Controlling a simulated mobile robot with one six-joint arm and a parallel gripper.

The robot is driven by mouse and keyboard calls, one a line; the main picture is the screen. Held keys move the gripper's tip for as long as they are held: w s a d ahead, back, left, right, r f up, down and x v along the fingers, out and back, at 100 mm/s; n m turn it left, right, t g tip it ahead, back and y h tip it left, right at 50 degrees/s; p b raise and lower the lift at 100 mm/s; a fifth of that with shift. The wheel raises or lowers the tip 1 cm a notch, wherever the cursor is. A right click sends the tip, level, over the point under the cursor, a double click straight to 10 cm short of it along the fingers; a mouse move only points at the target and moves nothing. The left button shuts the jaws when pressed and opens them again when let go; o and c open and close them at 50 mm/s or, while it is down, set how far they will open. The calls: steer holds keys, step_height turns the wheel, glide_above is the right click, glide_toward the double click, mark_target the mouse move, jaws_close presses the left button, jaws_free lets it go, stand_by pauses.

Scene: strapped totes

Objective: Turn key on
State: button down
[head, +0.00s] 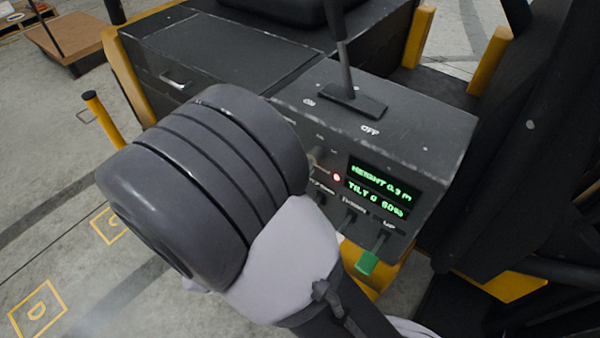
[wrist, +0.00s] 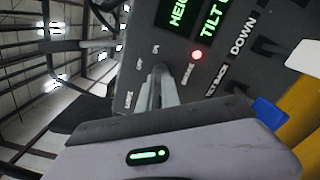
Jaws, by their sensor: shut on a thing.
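The dark control panel (head: 400,228) faces me with a lit green display (head: 380,188) reading height and tilt. In the wrist view, my gripper (wrist: 158,78) points at the panel. Its narrow fingers are together on the key (wrist: 161,68), a small grey piece at the panel face beside small white labels. The fingers cover most of the key, so its turn angle cannot be told. In the head view my own arm hides the gripper; a small grey piece at the panel shows just past the arm's edge. A red lamp (wrist: 197,55) glows beside the key.
A tall lever (head: 345,75) rises from the console top (head: 420,115). A green-tipped lever (head: 367,262) sticks out low on the panel. A blue tip (wrist: 270,113) and a white tip (wrist: 304,57) lie right of my gripper. Yellow posts (head: 102,118) stand around.

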steer(key=shift+m, duration=0.3)
steer(key=c, duration=1.6)
jaws_free()
steer(key=shift+o, duration=0.2)
steer(key=p+v, duration=0.4)
steer(key=v, duration=1.3)
steer(key=shift+s+a, duration=0.15)
